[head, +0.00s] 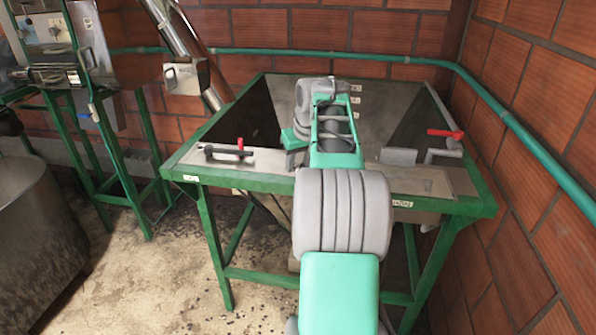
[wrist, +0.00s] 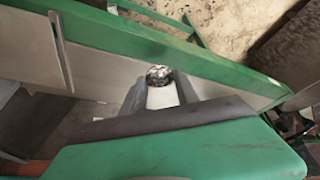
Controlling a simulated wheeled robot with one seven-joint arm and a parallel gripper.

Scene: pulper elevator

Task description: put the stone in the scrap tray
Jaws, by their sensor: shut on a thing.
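The stone (wrist: 158,73) is a small dark speckled lump in the wrist view. It sits at the tips of my gripper (wrist: 160,84), between the two grey fingers, which are shut on it. Below it the wrist view shows the metal deck and the green rim of the hopper. In the head view my gripper (head: 291,158) is over the front of the hopper, left of my forearm; the stone cannot be made out there. I cannot clearly identify the scrap tray in either view; my arm hides part of the front deck.
The green-framed hopper (head: 262,112) stands against the brick walls. A black handle with a red knob (head: 239,144) is on its left deck, a red lever (head: 445,133) on the right. A steel drum (head: 40,225) stands at far left. Bare floor lies at front left.

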